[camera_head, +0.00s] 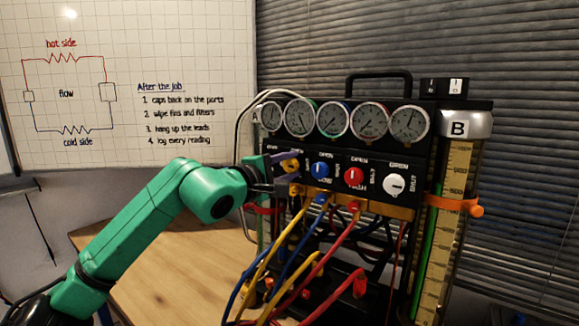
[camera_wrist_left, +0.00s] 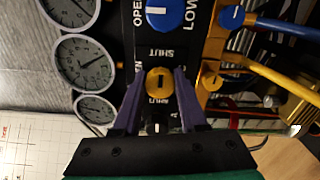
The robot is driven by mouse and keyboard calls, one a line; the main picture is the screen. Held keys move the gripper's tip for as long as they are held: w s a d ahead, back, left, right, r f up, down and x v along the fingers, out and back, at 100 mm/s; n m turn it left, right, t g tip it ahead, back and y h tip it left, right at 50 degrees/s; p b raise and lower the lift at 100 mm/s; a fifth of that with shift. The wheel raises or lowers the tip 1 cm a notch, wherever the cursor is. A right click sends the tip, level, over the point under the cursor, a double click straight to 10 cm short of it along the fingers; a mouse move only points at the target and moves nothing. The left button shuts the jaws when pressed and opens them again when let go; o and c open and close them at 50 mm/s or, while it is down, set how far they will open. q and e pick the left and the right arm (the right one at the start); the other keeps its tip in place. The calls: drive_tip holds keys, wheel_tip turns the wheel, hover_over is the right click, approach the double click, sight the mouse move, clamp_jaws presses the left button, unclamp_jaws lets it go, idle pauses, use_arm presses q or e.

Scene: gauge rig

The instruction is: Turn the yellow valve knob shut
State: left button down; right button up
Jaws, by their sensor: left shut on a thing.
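The yellow valve knob (camera_head: 290,166) is on the front panel of the black gauge rig (camera_head: 345,160), at the left of the row of knobs. In the left wrist view the yellow knob (camera_wrist_left: 159,82) sits between the two purple fingers of my left gripper (camera_wrist_left: 156,88), and its slot mark shows on its face. My left gripper (camera_head: 285,160) is shut on the knob, with a finger on each side. In the head view the fingers partly hide the knob. My right gripper is not in view.
A blue knob (camera_head: 320,170), a red knob (camera_head: 354,177) and a white knob (camera_head: 394,184) stand to the right on the panel. Several gauges (camera_head: 369,119) sit above. Yellow, blue and red hoses (camera_head: 342,242) hang below over the wooden table (camera_head: 165,270).

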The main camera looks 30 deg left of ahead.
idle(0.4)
use_arm(q)
drive_tip(key=shift+c, duration=2.2)
unclamp_jaws()
drive_tip(key=s+a+b, duration=0.2)
drive_tip(key=s+b, duration=0.9)
drive_tip(key=s, duration=0.3)
drive_tip(key=shift+s, duration=0.3)
